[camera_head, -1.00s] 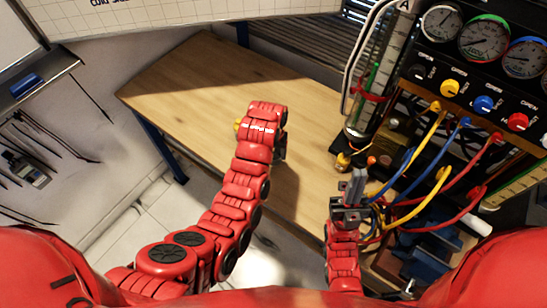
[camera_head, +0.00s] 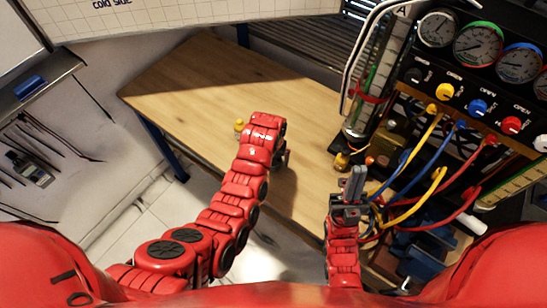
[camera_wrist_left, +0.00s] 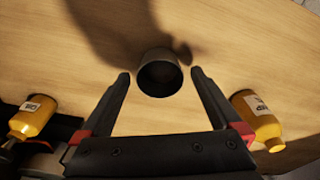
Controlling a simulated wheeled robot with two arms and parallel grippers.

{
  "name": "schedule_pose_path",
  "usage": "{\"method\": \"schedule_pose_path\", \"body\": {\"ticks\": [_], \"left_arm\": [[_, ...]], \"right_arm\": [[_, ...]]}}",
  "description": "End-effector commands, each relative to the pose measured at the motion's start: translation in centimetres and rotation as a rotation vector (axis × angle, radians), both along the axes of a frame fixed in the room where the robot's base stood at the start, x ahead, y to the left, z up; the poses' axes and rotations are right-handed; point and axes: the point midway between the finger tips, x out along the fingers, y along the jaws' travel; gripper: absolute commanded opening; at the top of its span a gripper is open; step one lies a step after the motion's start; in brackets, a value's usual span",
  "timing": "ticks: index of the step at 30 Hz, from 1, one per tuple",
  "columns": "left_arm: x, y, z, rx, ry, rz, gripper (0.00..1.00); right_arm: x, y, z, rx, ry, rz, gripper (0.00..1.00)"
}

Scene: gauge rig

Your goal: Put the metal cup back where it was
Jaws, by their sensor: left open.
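The metal cup (camera_wrist_left: 159,75) is dark grey and stands on the wooden table in the left wrist view, its dark opening turned toward the camera. My left gripper (camera_wrist_left: 160,82) is open, with one fingertip on each side of the cup and a small gap showing at each side. In the head view the cup is hidden behind my left arm, and only a little of the left gripper (camera_head: 283,157) shows. My right gripper (camera_head: 354,182) points up at the table's right side; its fingers are together with nothing visible between them.
A yellow bottle (camera_wrist_left: 35,115) lies left of the cup and another (camera_wrist_left: 258,120) right of it in the left wrist view. A gauge panel (camera_head: 490,75) with coloured hoses stands right. The wooden table (camera_head: 200,85) is clear toward its far left.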

Motion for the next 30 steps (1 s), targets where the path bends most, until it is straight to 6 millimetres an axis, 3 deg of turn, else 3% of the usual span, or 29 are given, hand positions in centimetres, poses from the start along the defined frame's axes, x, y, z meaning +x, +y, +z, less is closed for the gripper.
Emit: {"method": "schedule_pose_path", "body": {"ticks": [8,14,19,21,30], "left_arm": [[0.1,0.0,0.7,-0.001,-0.004,0.000,0.98],[-0.2,0.0,3.1,-0.002,-0.007,0.000,0.98],[-0.6,0.1,6.1,-0.003,-0.008,0.000,0.98],[-0.9,0.3,8.6,-0.001,0.001,0.001,0.98],[-1.4,0.4,11.9,-0.001,0.001,0.001,0.98]], "right_arm": [[0.0,0.0,-0.1,0.000,0.000,0.000,0.00],[0.0,0.0,-1.2,0.000,0.000,0.000,0.00],[0.0,0.0,-2.5,0.000,0.000,0.000,0.00],[0.0,0.0,0.3,0.000,0.000,0.000,0.00],[0.0,0.0,3.5,0.000,0.000,0.000,0.00]]}}
